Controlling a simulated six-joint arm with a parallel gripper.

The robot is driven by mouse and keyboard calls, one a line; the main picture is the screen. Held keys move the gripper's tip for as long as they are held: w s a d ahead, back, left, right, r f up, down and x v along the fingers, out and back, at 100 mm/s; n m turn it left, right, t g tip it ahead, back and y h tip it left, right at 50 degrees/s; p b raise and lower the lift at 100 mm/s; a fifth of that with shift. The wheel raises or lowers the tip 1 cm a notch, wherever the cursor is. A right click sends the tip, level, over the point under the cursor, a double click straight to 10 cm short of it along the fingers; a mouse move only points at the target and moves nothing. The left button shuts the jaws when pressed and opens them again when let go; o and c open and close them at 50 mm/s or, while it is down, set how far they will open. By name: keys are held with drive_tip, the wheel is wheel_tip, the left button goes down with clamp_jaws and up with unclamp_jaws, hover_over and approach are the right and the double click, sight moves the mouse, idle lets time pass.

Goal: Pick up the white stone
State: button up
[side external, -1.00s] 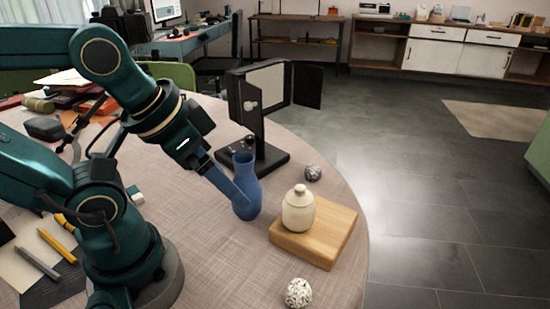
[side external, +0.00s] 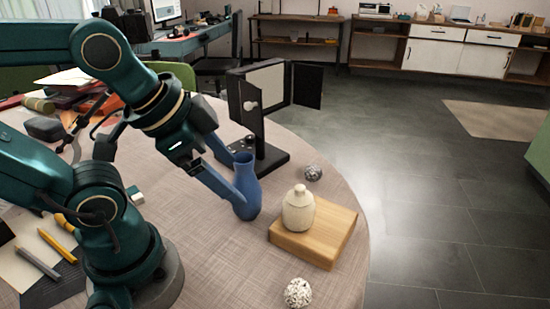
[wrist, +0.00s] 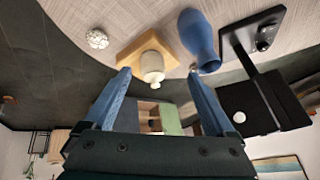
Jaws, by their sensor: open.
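The white stone (side external: 298,293) is round and speckled. It lies on the round table near its front edge, in front of the wooden board. It also shows in the wrist view (wrist: 97,39) at upper left, outside the space between the fingers. My gripper (side external: 238,182) has two blue fingers, spread apart and empty. In the side view it is beside the blue vase, up and left of the stone and well apart from it. In the wrist view my open fingers (wrist: 159,72) point toward the board and vase. Whether a finger touches the vase I cannot tell.
A blue vase (side external: 247,180) stands close to my fingers. A cream lidded jar (side external: 298,214) stands on a wooden board (side external: 325,247). A grey stone (side external: 312,173) lies behind them. A black stand with panels (side external: 235,105) is at the back.

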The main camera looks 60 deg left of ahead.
drive_tip(key=w+d+m, duration=0.2)
drive_tip(key=w+m, duration=0.1)
drive_tip(key=m, duration=0.7)
drive_tip(key=m+g, duration=0.3)
drive_tip(key=m, duration=1.2)
hover_over(298, 289)
drive_tip(key=w+a, duration=0.2)
drive_tip(key=a, duration=0.1)
wheel_tip(298, 289, down, 6)
drive_tip(key=f, duration=0.1)
drive_tip(key=s+d+f+m, duration=0.1)
drive_tip(key=d+f+m+g, duration=0.1)
drive_tip(key=f, duration=0.1)
drive_tip(key=s+d+f+m, duration=0.1)
drive_tip(key=shift+s+d+f, duration=0.1)
drive_tip(key=shift+s+f, duration=0.05)
drive_tip(key=shift+s, duration=0.2)
drive_tip(key=shift+w+f, duration=0.2)
drive_tip(key=shift+f, duration=1)
drive_tip(key=shift+w+f, duration=0.15)
drive_tip(key=shift+f, duration=1.05)
clamp_jaws()
drive_tip(key=shift+r, duration=0.1)
